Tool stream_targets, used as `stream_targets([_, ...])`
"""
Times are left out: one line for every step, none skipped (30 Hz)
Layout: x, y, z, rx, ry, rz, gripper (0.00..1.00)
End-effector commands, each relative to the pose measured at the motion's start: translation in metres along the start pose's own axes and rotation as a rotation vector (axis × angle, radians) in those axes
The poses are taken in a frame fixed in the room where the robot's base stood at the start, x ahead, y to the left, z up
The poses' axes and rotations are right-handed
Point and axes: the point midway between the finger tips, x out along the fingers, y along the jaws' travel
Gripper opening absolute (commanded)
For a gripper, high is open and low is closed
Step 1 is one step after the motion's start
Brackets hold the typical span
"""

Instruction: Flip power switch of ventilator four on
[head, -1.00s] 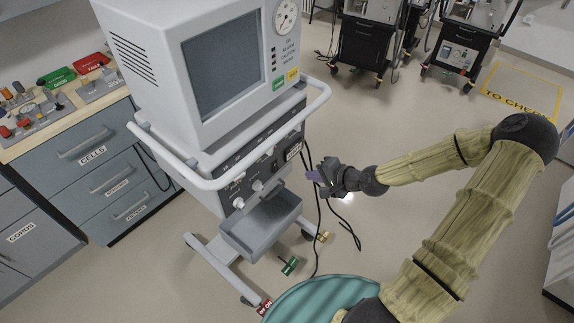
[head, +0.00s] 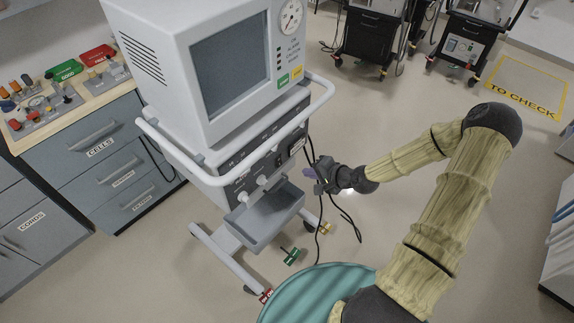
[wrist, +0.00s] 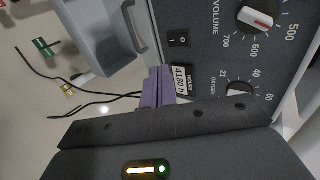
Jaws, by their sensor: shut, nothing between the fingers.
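The ventilator (head: 225,165) is a large light-grey machine on a wheeled stand; I see no number four on it. Its dark front panel also fills much of the wrist view (wrist: 215,65). There a small black rocker switch (wrist: 178,39) with a white mark sits beside the hours counter (wrist: 182,80). I cannot tell which side is pressed. My gripper (head: 309,173) is in front of the panel's right end. In the wrist view its purple fingers (wrist: 158,86) are together and empty, near the counter and below the switch in the picture. Contact with the panel is not clear.
A white rail (head: 318,103) runs around the ventilator, and a grey tray (head: 262,215) juts out under the panel. Black cables (head: 345,217) hang near my gripper. Drawers (head: 100,150) stand at left, other carts (head: 370,40) behind.

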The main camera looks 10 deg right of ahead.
Motion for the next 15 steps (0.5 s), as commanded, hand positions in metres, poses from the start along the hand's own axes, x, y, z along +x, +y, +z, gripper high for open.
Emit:
stream_targets([0.009, -0.002, 0.001, -0.001, -0.004, 0.000, 0.00])
stream_targets([0.014, -0.002, 0.001, -0.001, -0.003, 0.000, 0.00])
stream_targets([0.020, -0.001, 0.002, -0.001, -0.004, 0.001, 0.00])
stream_targets([0.025, -0.002, 0.001, -0.001, -0.002, 0.000, 0.00])
stream_targets([0.030, -0.002, 0.001, 0.000, -0.003, 0.000, 0.00])
stream_targets([0.037, -0.002, 0.001, 0.000, -0.002, 0.000, 0.00])
stream_targets([0.043, -0.002, 0.002, -0.001, -0.003, 0.000, 0.00])
stream_targets([0.048, -0.002, 0.002, -0.001, -0.003, 0.000, 0.00])
stream_targets([0.055, -0.002, 0.001, -0.001, -0.003, 0.000, 0.00])
stream_targets([0.060, -0.002, 0.001, -0.001, -0.002, 0.000, 0.00])
stream_targets([0.065, -0.002, 0.001, -0.001, -0.003, 0.001, 0.00])
stream_targets([0.072, -0.002, 0.002, -0.001, -0.003, 0.001, 0.00])
stream_targets([0.076, -0.006, 0.001, -0.002, -0.002, -0.001, 0.00])
stream_targets([0.080, -0.009, 0.001, -0.002, -0.002, -0.001, 0.00])
stream_targets([0.085, -0.012, 0.001, -0.001, -0.002, 0.000, 0.00])
